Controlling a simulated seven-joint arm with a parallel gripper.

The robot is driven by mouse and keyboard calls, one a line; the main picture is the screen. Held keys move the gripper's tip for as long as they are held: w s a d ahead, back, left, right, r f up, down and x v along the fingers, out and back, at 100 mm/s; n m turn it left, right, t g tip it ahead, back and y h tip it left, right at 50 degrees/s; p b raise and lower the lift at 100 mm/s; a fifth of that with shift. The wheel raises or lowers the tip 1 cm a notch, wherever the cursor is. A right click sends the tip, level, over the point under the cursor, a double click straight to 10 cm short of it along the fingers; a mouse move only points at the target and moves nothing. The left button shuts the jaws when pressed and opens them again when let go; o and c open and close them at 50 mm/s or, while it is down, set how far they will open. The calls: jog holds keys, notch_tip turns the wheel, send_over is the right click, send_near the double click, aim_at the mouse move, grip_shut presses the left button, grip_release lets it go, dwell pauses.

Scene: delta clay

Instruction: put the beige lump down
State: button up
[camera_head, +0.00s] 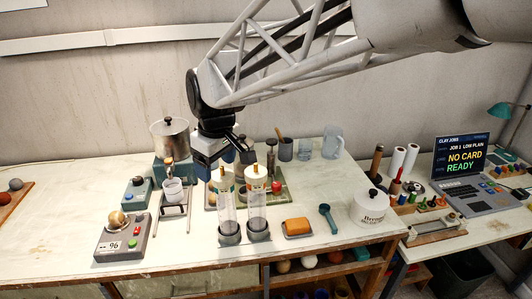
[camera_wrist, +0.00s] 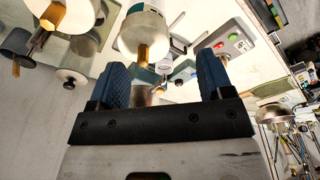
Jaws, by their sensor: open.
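The beige lump (camera_head: 117,218) is a tan, rounded piece resting on top of the grey scale (camera_head: 107,248), whose display reads 96, at the front left of the table. My gripper (camera_head: 224,168) is well to the right of the lump and higher, above the two clear cylinders, with its blue jaws apart. In the wrist view the jaws of my gripper (camera_wrist: 163,80) are wide open with nothing held between them. A grey box with red and green buttons (camera_wrist: 232,45), which looks like the scale, shows beyond the right jaw. I cannot make out the lump there.
Two clear cylinders with white tops (camera_head: 257,205) stand close under my gripper. An orange block (camera_head: 297,226), a teal scoop (camera_head: 328,217) and a white canister (camera_head: 370,210) are to the right.

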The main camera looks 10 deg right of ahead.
jog(key=s+d+f+m+t+h, duration=0.1)
jog(key=s+d+f+m, duration=0.2)
jog(key=s+d+m, duration=0.6)
jog(key=s+d, duration=1)
jog(key=s, duration=0.1)
jog(key=shift+s+d+f+m, duration=0.15)
jog(key=shift+s+d+m, duration=0.15)
jog(key=shift+s, duration=0.05)
jog(key=shift+c, duration=0.5)
grip_shut()
